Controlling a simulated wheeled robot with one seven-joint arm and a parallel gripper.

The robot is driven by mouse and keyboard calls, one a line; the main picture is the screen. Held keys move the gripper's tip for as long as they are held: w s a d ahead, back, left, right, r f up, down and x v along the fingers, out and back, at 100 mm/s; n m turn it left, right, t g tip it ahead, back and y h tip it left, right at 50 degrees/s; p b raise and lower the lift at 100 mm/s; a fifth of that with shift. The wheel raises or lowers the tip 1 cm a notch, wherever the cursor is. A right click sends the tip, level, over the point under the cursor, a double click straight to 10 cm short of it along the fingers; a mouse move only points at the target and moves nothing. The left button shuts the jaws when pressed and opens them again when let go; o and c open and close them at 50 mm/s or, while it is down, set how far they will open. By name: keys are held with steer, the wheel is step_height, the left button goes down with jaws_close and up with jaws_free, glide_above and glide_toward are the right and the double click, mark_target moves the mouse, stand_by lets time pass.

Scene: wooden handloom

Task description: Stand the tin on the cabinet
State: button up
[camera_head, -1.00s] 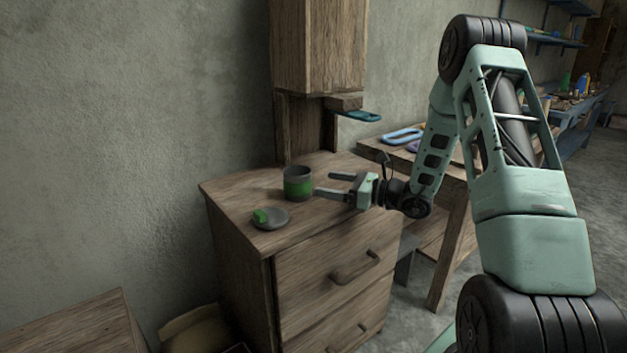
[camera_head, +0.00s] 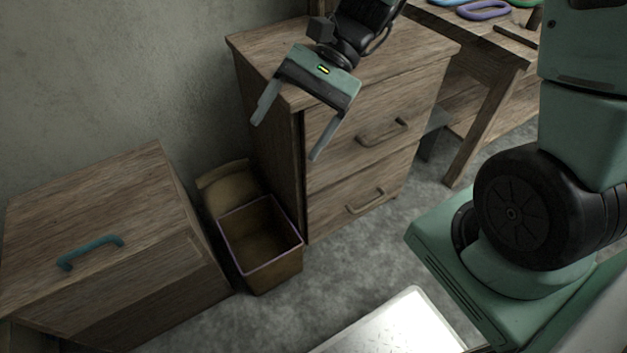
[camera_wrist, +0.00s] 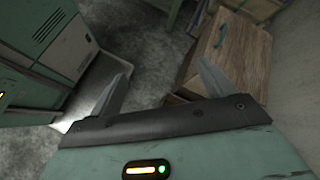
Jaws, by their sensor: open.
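The tin does not show in either view now; my wrist and gripper cover part of the top of the wooden drawer cabinet (camera_head: 258,43). My gripper (camera_head: 286,138) is open in the head view, in front of that cabinet's near left corner, with its fingers pointing down and nothing between them. In the wrist view its two fingers (camera_wrist: 163,72) are spread and empty, with grey floor between them. A lower wooden cabinet (camera_head: 130,195) with a teal handle (camera_head: 90,252) stands at the left of the head view.
An open brown bin (camera_head: 262,243) with a pale rim stands on the floor between the two cabinets. A tan sack-like thing (camera_head: 228,187) lies behind it. A table (camera_head: 520,50) with coloured loops is at upper right. Grey floor (camera_head: 345,255) is clear before the drawers.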

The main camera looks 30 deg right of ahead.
steer(key=s+a+n+t+h, duration=0.3)
steer(key=s+n+h, duration=0.6)
steer(key=n, duration=0.8)
steer(key=s, duration=0.3)
steer(key=shift+a, duration=0.15)
steer(key=shift+r, duration=0.1)
step_height(320, 180, up, 20)
steer(key=p, duration=2)
steer(key=shift+r, duration=0.2)
